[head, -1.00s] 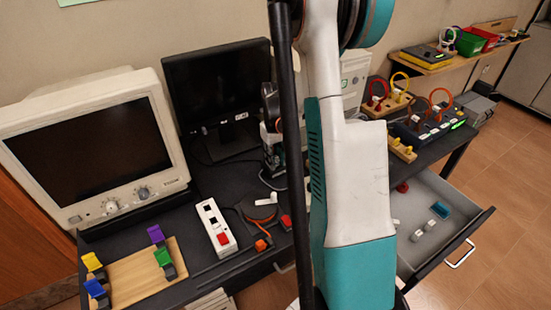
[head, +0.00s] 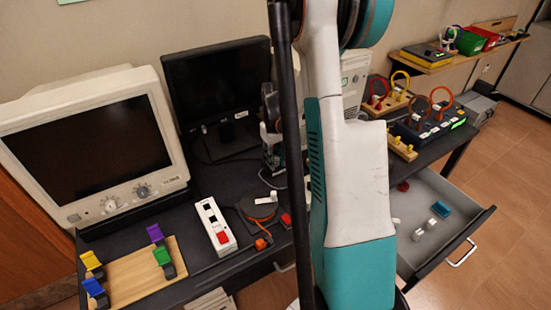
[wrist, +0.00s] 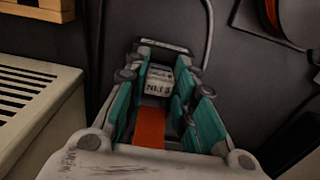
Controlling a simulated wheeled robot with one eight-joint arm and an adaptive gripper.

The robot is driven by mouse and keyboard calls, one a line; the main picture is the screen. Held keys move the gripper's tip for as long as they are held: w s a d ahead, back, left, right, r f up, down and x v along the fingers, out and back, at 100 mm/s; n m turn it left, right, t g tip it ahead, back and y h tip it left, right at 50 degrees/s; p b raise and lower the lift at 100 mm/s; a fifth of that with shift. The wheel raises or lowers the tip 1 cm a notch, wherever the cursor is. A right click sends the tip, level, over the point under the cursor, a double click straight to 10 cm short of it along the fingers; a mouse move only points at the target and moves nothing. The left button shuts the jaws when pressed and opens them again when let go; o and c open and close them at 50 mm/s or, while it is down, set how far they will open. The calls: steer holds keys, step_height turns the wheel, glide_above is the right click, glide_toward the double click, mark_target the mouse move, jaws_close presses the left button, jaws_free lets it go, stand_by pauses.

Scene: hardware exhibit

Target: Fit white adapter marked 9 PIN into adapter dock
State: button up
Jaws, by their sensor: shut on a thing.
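The white adapter (wrist: 158,80) shows in the wrist view between the fingertips of my gripper (wrist: 163,72). Dark lettering on its near face reads upside down and looks like 9 PIN. The gripper is shut on it, with a dark surface beyond. In the head view my gripper (head: 271,145) is partly hidden behind a black upright pole, in front of the dark flat monitor. The adapter cannot be made out there. I cannot pick out the adapter dock with certainty in either view.
A white strip with a red switch (head: 215,228) and a wooden board with coloured clips (head: 135,283) lie on the dark desk. The cream monitor (head: 90,145) stands left. An open drawer (head: 455,215) holds small white and blue pieces. A cream vented case (wrist: 35,100) is close left of my gripper.

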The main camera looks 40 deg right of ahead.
stand_by(0.4)
steer(key=o, duration=1.1)
steer(key=shift+o, duration=0.3)
steer(key=o, duration=0.6)
steer(key=shift+r+p, duration=2.3)
steer(key=shift+r, duration=1.4)
